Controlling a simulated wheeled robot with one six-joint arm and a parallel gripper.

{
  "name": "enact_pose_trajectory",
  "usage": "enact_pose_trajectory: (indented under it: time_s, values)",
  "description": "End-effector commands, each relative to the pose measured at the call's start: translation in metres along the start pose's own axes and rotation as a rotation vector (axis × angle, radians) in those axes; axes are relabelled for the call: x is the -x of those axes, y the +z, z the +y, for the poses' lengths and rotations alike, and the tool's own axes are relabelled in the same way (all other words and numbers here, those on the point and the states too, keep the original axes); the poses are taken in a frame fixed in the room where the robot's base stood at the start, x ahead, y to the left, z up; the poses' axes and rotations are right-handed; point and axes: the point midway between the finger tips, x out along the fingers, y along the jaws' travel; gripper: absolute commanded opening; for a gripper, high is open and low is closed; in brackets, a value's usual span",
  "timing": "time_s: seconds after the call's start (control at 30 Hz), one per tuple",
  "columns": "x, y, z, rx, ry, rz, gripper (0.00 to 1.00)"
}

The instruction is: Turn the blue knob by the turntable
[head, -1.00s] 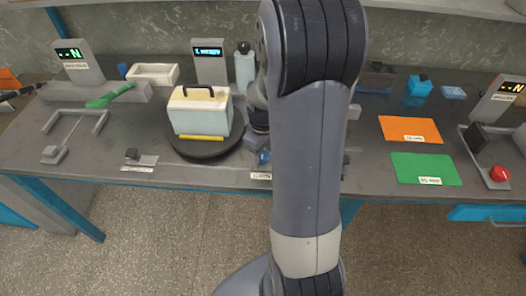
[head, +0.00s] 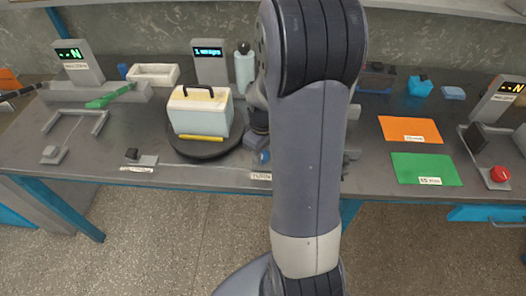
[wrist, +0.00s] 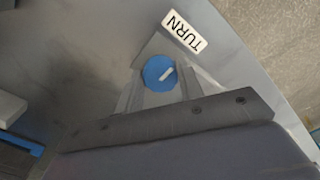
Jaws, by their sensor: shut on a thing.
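The blue knob (wrist: 159,73) is round with a white pointer mark and sits on a small grey base. A white label (wrist: 184,33) reading TURN lies beside it. My gripper (wrist: 160,88) is shut on the knob, one finger on each side. In the head view the knob (head: 264,156) shows as a small blue spot at the bench's front, just right of the dark round turntable (head: 205,152). A pale box (head: 199,115) with a dark handle and a yellow strip stands on the turntable. My arm hides much of the gripper there.
A grey post with a lit display (head: 209,60) and a bottle (head: 245,70) stand behind the turntable. A green-handled lever (head: 110,96) is at left. An orange mat (head: 410,129) and a green mat (head: 426,169) lie right of my arm, near a red button (head: 500,174).

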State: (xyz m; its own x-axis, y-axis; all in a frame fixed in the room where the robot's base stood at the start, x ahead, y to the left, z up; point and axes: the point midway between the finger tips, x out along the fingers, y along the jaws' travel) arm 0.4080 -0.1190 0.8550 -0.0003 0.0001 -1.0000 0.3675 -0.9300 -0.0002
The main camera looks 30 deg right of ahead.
Motion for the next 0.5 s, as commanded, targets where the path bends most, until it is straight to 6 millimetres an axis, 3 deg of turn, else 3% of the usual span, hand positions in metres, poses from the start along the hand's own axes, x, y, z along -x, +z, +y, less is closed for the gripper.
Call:
enact_pose_trajectory:
  time_s: [0.27,0.5]
  values:
    - [0.0002,-0.0002,-0.0001,-0.114,0.0,0.001,0.13]
    - [0.0002,-0.0004,-0.0005,-0.316,0.0,0.001,0.13]
